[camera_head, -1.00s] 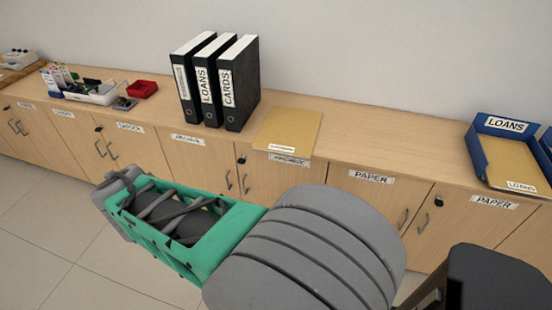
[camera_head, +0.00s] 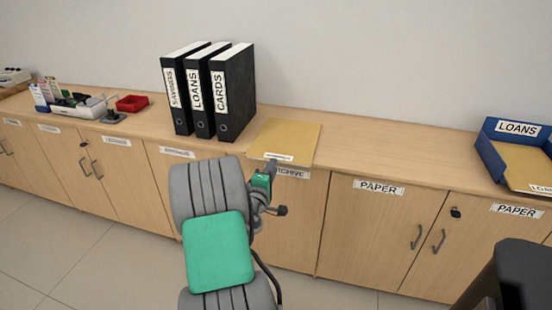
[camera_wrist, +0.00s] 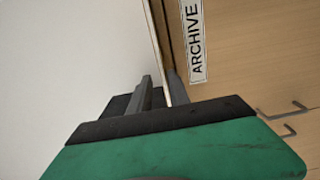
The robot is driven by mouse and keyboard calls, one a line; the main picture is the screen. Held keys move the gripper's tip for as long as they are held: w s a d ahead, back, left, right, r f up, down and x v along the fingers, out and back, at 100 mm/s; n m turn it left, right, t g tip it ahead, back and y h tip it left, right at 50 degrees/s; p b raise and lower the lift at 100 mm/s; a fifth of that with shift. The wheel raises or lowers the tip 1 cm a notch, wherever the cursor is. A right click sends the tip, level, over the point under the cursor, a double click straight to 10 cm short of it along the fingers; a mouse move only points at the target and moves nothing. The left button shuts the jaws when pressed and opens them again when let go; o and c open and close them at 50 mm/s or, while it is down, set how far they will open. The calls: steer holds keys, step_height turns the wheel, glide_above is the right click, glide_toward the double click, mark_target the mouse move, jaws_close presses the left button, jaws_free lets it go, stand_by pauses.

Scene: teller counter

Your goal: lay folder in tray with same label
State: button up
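A tan folder (camera_head: 288,139) lies flat on the counter, its front edge at the counter's front edge. Its small white label is too small to read. My gripper (camera_head: 271,168) is at the folder's front edge, above the ARCHIVE cabinet label. In the wrist view my gripper (camera_wrist: 160,88) has its two fingers apart, one either side of a thin pale edge; I cannot tell whether they touch it. A blue tray (camera_head: 491,158) labelled LOANS stands at the right, with a tan folder (camera_head: 525,172) in it.
Black binders (camera_head: 208,95) labelled SAVINGS, LOANS and CARDS stand just left of the folder. A red tray (camera_head: 132,103) and a white organiser (camera_head: 78,108) sit further left. The counter (camera_head: 390,148) between folder and LOANS tray is clear.

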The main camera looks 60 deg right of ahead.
mark_target(275, 156)
steer(key=shift+w+d+p, duration=0.15)
steer(key=shift+d+p, duration=0.1)
steer(key=shift+d, duration=0.75)
steer(key=shift+w+d+p, duration=0.15)
steer(key=shift+d+p, duration=0.1)
steer(key=shift+d, duration=0.75)
jaws_close()
steer(key=shift+r, duration=0.15)
step_height(275, 156, up, 3)
steer(key=shift+f+p, duration=0.2)
steer(key=shift+p, duration=1)
steer(key=shift+f, duration=0.15)
steer(key=s+a+r, duration=0.1)
steer(key=a+r, duration=0.1)
steer(key=a, duration=0.5)
steer(key=s+a+r+b, duration=0.1)
steer(key=a+r, duration=0.2)
steer(key=a, duration=0.4)
